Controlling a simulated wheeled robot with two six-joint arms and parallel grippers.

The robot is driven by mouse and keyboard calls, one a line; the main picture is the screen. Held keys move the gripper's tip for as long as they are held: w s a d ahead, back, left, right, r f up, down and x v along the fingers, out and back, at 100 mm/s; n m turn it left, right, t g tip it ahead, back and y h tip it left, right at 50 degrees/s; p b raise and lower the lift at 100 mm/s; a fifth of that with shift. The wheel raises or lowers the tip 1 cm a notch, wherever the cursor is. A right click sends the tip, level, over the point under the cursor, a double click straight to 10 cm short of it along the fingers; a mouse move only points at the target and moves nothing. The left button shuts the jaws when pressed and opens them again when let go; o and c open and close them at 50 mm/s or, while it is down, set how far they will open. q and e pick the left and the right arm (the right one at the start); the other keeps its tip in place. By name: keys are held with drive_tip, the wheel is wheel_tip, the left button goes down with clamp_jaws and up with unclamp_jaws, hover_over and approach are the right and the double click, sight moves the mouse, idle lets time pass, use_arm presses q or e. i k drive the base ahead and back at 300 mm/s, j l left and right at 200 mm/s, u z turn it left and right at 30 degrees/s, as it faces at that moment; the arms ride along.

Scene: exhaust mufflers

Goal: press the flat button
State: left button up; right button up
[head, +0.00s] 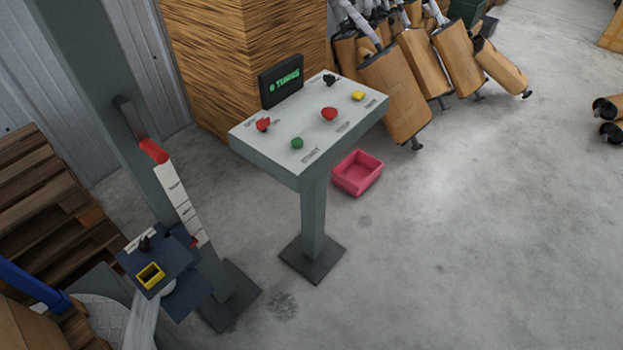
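A grey pedestal console (244,137) stands near the middle of the view, its sloped top carrying several controls. On it are a small round green button (297,143), a larger red domed button (329,114), a low yellow button (358,96), a red knob (263,125) and a black knob or switch (329,80). The labels beside them are too small to read, so I cannot tell for certain which is the flat button. Neither of my grippers can be made out in the head view, and nothing touches the console top.
A dark display with green text (282,82) stands on the console's back edge. A pink bin (357,173) sits on the floor behind it. A grey post (98,80) and a dark blue panel (158,263) stand left. Mufflers (395,90) lean behind.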

sight(297, 143)
drive_tip(key=l+u, duration=0.15)
drive_tip(key=u, duration=0.55)
drive_tip(key=i+l+u, duration=0.1)
drive_tip(key=l+u, duration=0.4)
drive_tip(key=l, duration=0.6)
drive_tip(key=k+l+u, duration=0.1)
drive_tip(key=l+u, duration=0.35)
drive_tip(key=l, duration=1.15)
drive_tip(key=k+l, duration=0.15)
drive_tip(key=l, duration=0.85)
drive_tip(key=k+l+z, duration=0.1)
drive_tip(key=z, duration=0.3)
